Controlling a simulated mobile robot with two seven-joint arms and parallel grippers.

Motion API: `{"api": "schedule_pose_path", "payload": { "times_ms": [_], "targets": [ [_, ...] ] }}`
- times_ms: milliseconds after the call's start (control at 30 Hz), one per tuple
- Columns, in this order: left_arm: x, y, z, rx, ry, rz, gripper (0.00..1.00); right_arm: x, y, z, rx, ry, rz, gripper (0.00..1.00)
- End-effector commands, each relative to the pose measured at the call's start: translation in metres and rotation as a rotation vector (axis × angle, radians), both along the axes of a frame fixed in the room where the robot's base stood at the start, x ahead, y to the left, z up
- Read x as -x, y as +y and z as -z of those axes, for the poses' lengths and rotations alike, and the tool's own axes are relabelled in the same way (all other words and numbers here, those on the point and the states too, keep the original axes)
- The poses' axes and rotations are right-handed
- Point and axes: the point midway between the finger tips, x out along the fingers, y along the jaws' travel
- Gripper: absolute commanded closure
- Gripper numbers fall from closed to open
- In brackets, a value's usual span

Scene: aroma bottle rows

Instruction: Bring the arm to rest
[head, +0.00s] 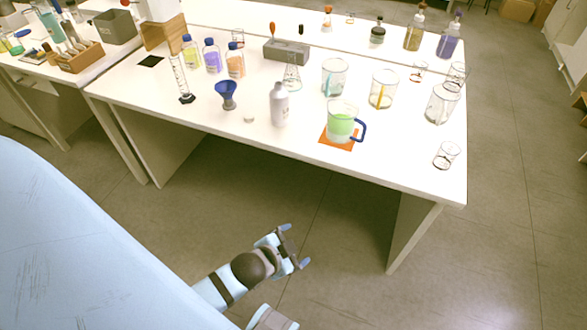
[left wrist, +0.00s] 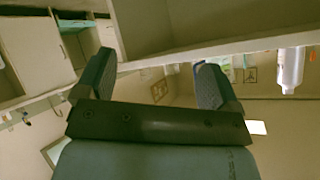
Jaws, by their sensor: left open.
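My left gripper (head: 298,246) is in front of the white lab table, apart from it and over the grey floor. Its two fingers are spread and nothing is between them. In the left wrist view the left gripper (left wrist: 153,78) also shows two separated fingers with an empty gap. My right gripper cannot be made out in either view.
The white table (head: 220,130) carries a green-filled beaker (head: 341,122) on an orange mat, a white bottle (head: 279,104), a blue funnel (head: 227,95) and several glass vessels near its front edge. Open floor (head: 350,260) lies around my left gripper.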

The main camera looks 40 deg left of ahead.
Motion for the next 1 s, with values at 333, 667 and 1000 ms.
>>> {"api": "schedule_pose_path", "payload": {
  "times_ms": [333,667,1000],
  "targets": [
    [0.041,-0.032,-0.012,0.444,0.090,-0.147,0.13,0.000,0.000,0.000,0.000,0.000,0.000,0.00],
    [0.041,-0.031,-0.039,0.434,0.087,-0.144,0.13,0.001,-0.001,-0.028,0.006,0.000,-0.003,0.00],
    [0.045,-0.024,-0.137,0.403,0.067,-0.134,0.13,0.006,-0.010,-0.126,0.037,-0.024,-0.007,0.00]
  ]
}}
